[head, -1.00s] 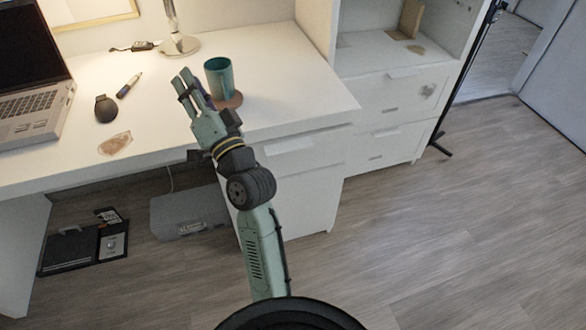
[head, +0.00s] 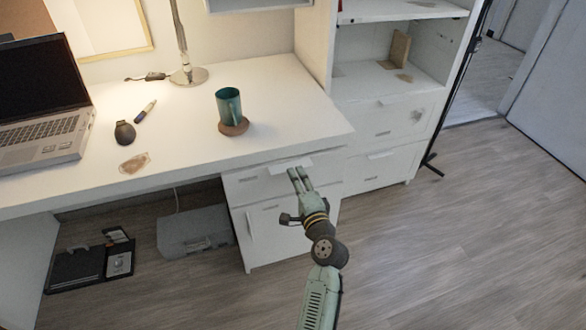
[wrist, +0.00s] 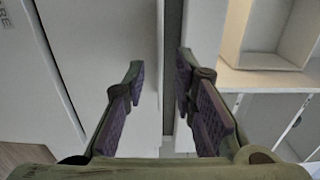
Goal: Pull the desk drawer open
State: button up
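The white desk's drawer (head: 245,182) is under the right part of the desktop and looks closed, its front flush with the cabinet. A pale handle (head: 289,164) juts out along its top edge. My gripper (head: 299,174) is in front of the drawer, its fingertips close to the handle in the head view. Its fingers hide part of the drawer front. In the wrist view my gripper (wrist: 160,85) has its two fingers apart, with white panels behind them. I cannot tell whether the fingers touch the handle.
A teal cup (head: 229,105) stands on a round coaster (head: 234,128) on the desktop (head: 190,155). A laptop (head: 45,130) and a lamp (head: 188,75) are further left. A cabinet door (head: 265,235) is below the drawer. Open floor (head: 450,250) lies to the right.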

jog(key=x, duration=0.3)
jog(key=shift+w+a, duration=0.15)
jog(key=shift+w, duration=0.05)
jog(key=shift+c, duration=0.6)
grip_shut()
